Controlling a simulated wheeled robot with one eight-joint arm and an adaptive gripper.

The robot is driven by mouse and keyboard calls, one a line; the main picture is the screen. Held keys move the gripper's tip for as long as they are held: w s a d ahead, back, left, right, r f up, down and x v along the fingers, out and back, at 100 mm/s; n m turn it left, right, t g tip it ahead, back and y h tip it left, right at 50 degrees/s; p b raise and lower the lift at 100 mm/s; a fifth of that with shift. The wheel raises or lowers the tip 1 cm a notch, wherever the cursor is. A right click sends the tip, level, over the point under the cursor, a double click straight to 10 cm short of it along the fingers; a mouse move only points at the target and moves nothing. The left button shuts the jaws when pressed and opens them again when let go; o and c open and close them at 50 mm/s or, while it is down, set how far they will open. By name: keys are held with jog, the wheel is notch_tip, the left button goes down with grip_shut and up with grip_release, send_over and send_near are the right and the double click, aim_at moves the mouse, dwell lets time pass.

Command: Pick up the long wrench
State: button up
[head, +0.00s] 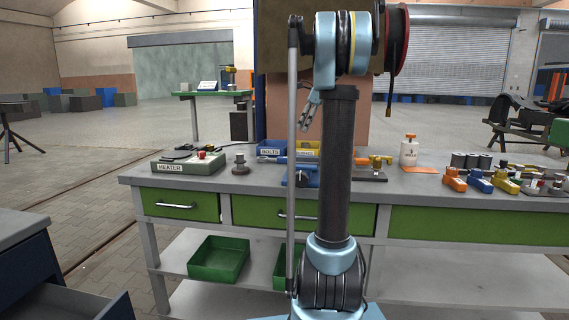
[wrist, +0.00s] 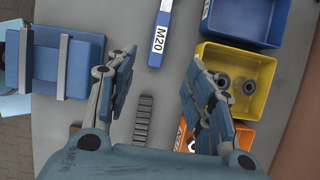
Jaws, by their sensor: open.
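A blue bar labelled M20 (wrist: 160,35) lies on the grey bench top in the wrist view. It looks like a wrench handle, but its far end runs out at the top edge, so I cannot tell its full length. A dark ridged strip (wrist: 143,118) lies on the bench between my fingers in the picture; I cannot tell what it is. My gripper (wrist: 155,78) is open and empty above the bench, with the blue bar beyond its fingertips. In the head view my gripper (head: 308,115) hangs from the raised arm.
A yellow bin (wrist: 238,78) with metal rings, a blue bin (wrist: 250,20) and an orange bin (wrist: 235,145) stand at right. A blue block with grey bars (wrist: 68,62) is at left. A heater box (head: 188,166) and a white bottle (head: 409,152) stand on the workbench (head: 420,186).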

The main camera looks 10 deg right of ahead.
send_near(283, 160)
jog(key=shift+w+d+f, duration=0.6)
jog(key=shift+f, duration=0.1)
jog(key=shift+x, duration=3.2)
jog(key=shift+f, duration=0.2)
grip_shut()
